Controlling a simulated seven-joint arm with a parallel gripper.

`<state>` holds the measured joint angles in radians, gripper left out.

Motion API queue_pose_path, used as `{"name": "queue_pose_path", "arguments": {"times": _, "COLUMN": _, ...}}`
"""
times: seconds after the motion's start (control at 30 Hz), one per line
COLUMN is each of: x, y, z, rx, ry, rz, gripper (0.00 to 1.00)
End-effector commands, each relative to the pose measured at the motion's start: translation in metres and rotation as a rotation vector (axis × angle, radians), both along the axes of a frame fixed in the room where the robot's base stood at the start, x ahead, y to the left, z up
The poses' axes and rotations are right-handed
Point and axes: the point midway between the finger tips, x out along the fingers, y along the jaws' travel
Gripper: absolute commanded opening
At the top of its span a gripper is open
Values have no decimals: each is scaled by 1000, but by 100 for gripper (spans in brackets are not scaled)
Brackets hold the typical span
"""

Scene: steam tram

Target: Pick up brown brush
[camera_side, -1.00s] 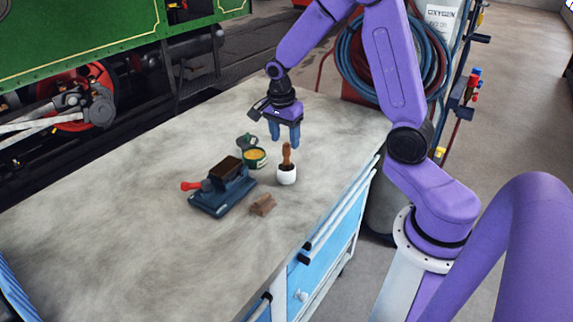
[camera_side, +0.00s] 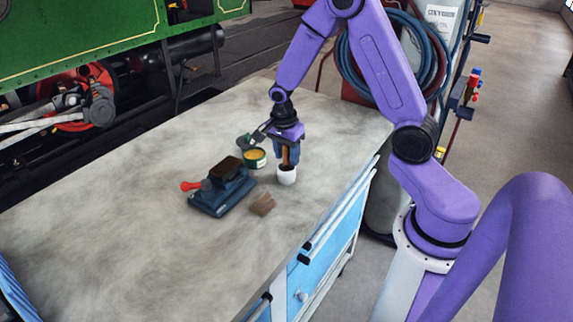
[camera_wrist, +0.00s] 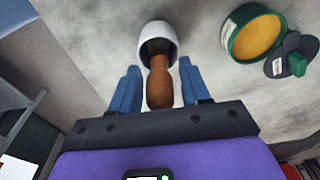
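The brown brush (camera_side: 286,158) stands handle up in a small white cup (camera_side: 287,178) on the workbench. In the wrist view the brush's wooden handle (camera_wrist: 160,90) lies between the blue fingers, and the white cup (camera_wrist: 154,36) is just beyond them. My gripper (camera_side: 287,155) is above the cup with its fingers on either side of the handle. In the wrist view my gripper (camera_wrist: 159,66) is open, with gaps between each finger and the handle. The brush's lower end is hidden inside the cup.
An open green tin of yellow paste (camera_side: 254,157) and its lid (camera_side: 246,141) sit left of the cup. The bench's left part (camera_side: 110,225) is clear.

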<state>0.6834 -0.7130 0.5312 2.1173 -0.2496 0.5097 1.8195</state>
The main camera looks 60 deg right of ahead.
Motion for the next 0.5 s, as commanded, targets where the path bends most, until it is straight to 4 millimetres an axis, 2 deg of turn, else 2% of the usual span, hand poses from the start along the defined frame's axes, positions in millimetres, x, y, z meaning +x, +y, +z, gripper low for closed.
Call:
{"name": "queue_pose_path", "arguments": {"times": 0.03, "x": 0, "y": 0, "z": 0, "rx": 0, "ry": 0, "rz": 0, "gripper": 28}}
{"name": "queue_pose_path", "arguments": {"times": 0.1, "x": 0, "y": 0, "z": 0, "rx": 0, "ry": 0, "rz": 0, "gripper": 5}}
{"name": "queue_pose_path", "arguments": {"times": 0.13, "x": 0, "y": 0, "z": 0, "rx": 0, "ry": 0, "rz": 0, "gripper": 0}}
{"name": "queue_pose_path", "arguments": {"times": 0.5, "x": 0, "y": 0, "z": 3, "rx": 0, "ry": -1, "rz": 0, "gripper": 0}}
